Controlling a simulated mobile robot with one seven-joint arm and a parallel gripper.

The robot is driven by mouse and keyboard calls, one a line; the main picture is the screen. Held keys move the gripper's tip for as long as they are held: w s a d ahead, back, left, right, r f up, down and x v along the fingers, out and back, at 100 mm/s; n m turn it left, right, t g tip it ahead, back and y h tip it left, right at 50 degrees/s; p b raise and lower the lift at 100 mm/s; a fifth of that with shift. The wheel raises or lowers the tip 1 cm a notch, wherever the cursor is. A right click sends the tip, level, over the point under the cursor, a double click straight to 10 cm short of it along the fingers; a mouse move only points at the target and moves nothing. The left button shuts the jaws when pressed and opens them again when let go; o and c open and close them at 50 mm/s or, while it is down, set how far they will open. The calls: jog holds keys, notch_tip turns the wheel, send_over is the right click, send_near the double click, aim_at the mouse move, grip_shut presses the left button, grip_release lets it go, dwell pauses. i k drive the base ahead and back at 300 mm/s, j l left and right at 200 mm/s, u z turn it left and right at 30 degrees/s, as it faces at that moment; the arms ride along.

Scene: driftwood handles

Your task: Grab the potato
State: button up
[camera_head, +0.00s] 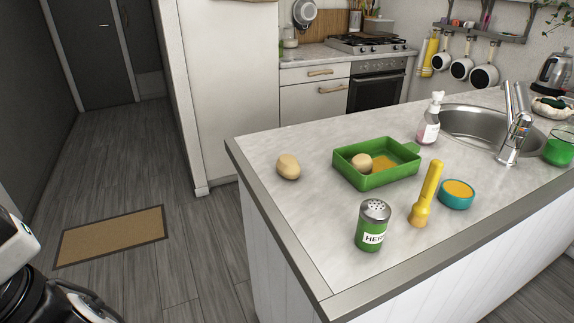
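A tan, oval potato (288,167) lies on the grey countertop (300,215), near its left end. A second, smaller, rounded brownish item (361,163) sits inside the green tray (372,183); I cannot tell whether it is a potato or an egg. My gripper's fingers do not show. Only white and black parts of my arm are at the lower left, well apart from the counter.
Right of the potato stand a green herb shaker (373,228), a yellow pestle-like tool (427,195), a teal bowl (457,195) and a soap bottle (430,120). The sink (470,125) lies beyond. Counter around the potato is clear. Floor left holds a mat (112,235).

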aim_at(288, 166)
jog(key=j+z, duration=0.2)
jog(key=j, duration=0.3)
jog(key=j+z, duration=0.2)
jog(key=j, duration=0.3)
jog(key=k+j+z, duration=0.2)
jog(key=j, duration=0.25)
jog(key=j+z, duration=0.2)
jog(key=j, duration=0.3)
jog(key=i, duration=0.45)
jog(key=i+j+z, duration=0.1)
jog(key=i, duration=0.4)
